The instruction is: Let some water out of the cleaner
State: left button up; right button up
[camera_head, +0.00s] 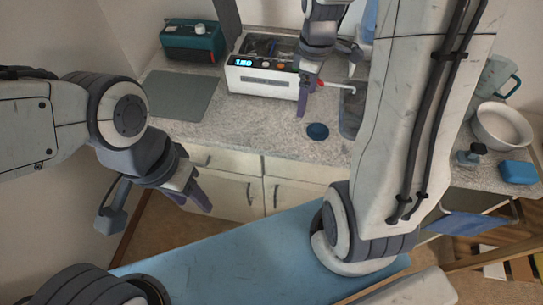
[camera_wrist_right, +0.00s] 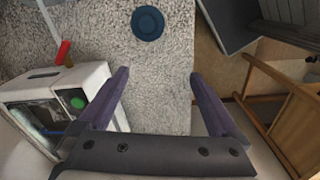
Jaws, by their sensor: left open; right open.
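The cleaner (camera_head: 262,82) is a white box with a lit blue display, standing on the speckled counter. A red valve handle (camera_head: 320,83) shows at its right side by a pale pipe. In the right wrist view, the red handle (camera_wrist_right: 63,52) stands out from the white cleaner (camera_wrist_right: 98,74) at the left. My right gripper (camera_wrist_right: 159,75) is open and empty above the counter, with the handle outside its left finger and apart from it. In the head view, one of its fingers hangs in front of the cleaner's right end. My left gripper (camera_head: 191,199) is open and empty, low before the cabinets.
A dark blue disc (camera_head: 317,131) lies on the counter; a grey mat (camera_head: 180,96) and a teal box (camera_head: 193,41) are left of the cleaner. A white bowl (camera_head: 502,126) stands at the right. My right arm hides part of the counter. A wooden chair (camera_wrist_right: 290,120) shows in the wrist view.

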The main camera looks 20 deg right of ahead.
jog(key=s+a+f+b, duration=0.3)
jog(key=a+b, duration=0.1)
jog(key=a, duration=0.2)
jog(key=s+a+f+m+b, duration=0.1)
jog(key=s+a+f+b, duration=0.2)
jog(key=a, duration=0.3)
jog(key=shift+a+b, duration=0.2)
jog(key=shift+b, duration=0.3)
